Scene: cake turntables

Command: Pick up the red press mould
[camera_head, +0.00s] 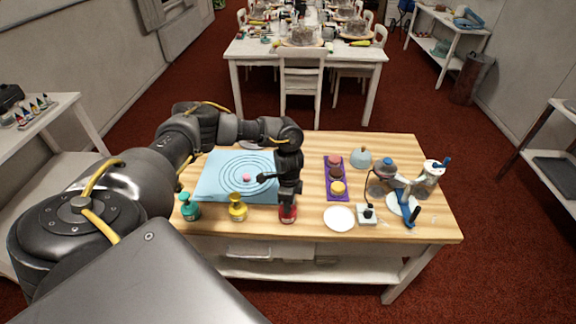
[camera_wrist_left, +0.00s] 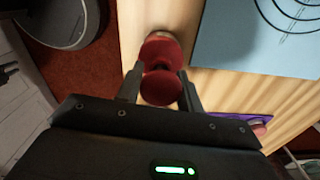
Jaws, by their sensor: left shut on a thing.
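The red press mould (camera_head: 288,213) stands near the front edge of the wooden table, below my left gripper (camera_head: 289,199). In the left wrist view the red press mould (camera_wrist_left: 161,54) has a rounded base and a round knob, and it sits between the two fingers of my left gripper (camera_wrist_left: 160,88). The fingers are closed on it at the narrow part or knob; the exact contact is partly hidden. I cannot tell whether its base touches the table. My right gripper is not in view.
A yellow press mould (camera_head: 238,208) and a green one (camera_head: 189,207) stand to the left. Behind is a blue mat (camera_head: 212,178) with rings and a pink piece. To the right are a purple tray (camera_head: 328,190), a white plate (camera_head: 339,218) and a blue-handled device (camera_head: 410,200).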

